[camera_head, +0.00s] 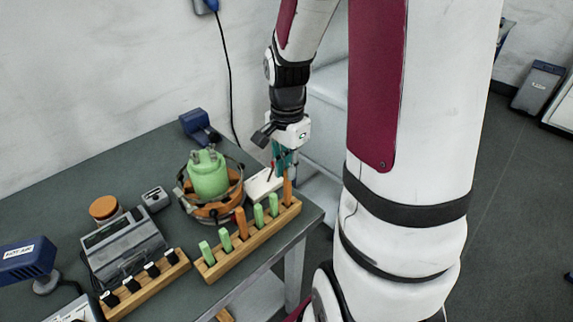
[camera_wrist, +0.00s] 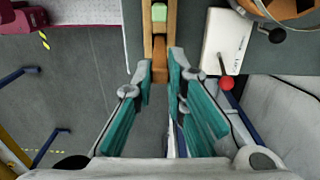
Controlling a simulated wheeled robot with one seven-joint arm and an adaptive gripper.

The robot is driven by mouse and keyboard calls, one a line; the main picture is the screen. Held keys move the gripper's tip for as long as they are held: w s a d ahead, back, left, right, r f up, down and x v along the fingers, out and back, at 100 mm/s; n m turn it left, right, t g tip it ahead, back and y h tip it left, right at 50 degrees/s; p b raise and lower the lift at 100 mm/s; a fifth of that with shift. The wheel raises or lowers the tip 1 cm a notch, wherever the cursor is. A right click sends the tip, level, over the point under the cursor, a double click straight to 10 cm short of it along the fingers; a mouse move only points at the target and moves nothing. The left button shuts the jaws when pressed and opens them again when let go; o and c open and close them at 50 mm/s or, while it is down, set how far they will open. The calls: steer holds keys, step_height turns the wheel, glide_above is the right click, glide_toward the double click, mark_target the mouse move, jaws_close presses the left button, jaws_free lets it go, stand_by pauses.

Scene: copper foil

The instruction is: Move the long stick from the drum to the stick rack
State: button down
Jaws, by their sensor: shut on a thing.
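The wooden stick rack (camera_head: 236,258) lies along the table's front edge, with green and orange sticks standing in it. My gripper (camera_head: 284,168) is over the rack's right end, pointing down. It is shut on an orange long stick (camera_head: 287,190), which stands upright at that end. In the wrist view the long stick (camera_wrist: 160,62) shows between the fingertips (camera_wrist: 161,76), in line with the rack (camera_wrist: 147,30). I cannot tell whether its foot is fully seated. The orange drum (camera_head: 213,212) stands behind the rack, with a green pronged piece (camera_head: 208,176) on top.
A white box with a red-knobbed lever (camera_head: 264,184) stands close behind the gripper. A grey device (camera_head: 122,246) and a second wooden rack (camera_head: 150,287) are at the left. A blue tool (camera_head: 198,126) is at the back. The table ends just right of the rack.

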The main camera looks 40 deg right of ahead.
stand_by(0.3)
steer(key=c, duration=1.5)
jaws_free()
steer(key=shift+c, duration=0.2)
steer(key=shift+r+p, duration=0.65)
steer(key=shift+r, duration=0.4)
steer(key=shift+r+p, duration=1.85)
steer(key=shift+r, duration=1.55)
